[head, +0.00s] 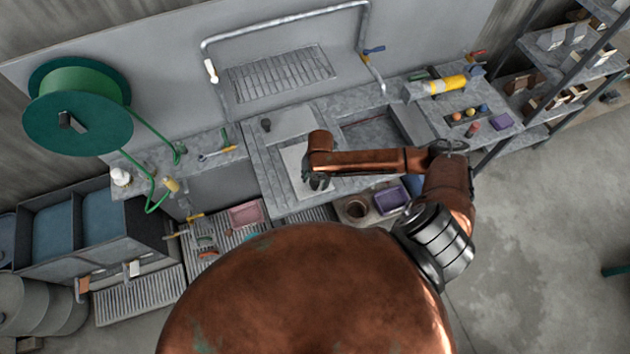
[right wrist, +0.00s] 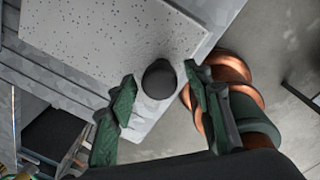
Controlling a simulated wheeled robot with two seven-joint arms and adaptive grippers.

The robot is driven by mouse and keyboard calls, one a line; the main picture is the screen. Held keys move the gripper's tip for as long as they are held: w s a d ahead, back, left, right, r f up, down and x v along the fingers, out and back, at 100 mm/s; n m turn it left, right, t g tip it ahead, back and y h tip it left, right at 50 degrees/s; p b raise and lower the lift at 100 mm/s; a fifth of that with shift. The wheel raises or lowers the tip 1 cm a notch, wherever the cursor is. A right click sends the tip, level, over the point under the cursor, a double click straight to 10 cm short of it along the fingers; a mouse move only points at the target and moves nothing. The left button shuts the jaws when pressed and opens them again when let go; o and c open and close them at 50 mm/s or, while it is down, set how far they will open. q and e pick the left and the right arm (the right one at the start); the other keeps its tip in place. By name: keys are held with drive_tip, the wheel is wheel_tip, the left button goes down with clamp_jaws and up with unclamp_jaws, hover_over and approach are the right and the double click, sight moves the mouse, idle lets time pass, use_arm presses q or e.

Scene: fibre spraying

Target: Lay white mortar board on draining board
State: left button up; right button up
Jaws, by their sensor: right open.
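The white mortar board (head: 293,158) lies flat on the grey draining board (head: 268,178) left of the sink, partly hidden by my right gripper. In the right wrist view the white mortar board (right wrist: 105,35) is a pale speckled slab. A dark round handle (right wrist: 160,78) stands near its edge. My right gripper (head: 318,183) is over the board's right side. In the right wrist view the green fingers of my right gripper (right wrist: 162,88) are apart, with the handle between them; I cannot tell whether they touch it. My left gripper is not in view.
The sink basin (head: 375,135) is right of the board. A dark knob (head: 266,125) stands behind it. A purple tub (head: 390,199) and a pink tray (head: 246,214) are nearer me. A bent pipe (head: 285,22) rises behind. Open floor (head: 550,210) is at right.

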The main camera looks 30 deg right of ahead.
wheel_tip(320, 180, up, 12)
drive_tip(key=shift+s+d+b, duration=0.2)
drive_tip(key=shift+s+b, duration=0.15)
drive_tip(key=shift+b, duration=0.1)
drive_tip(key=shift+f, duration=0.15)
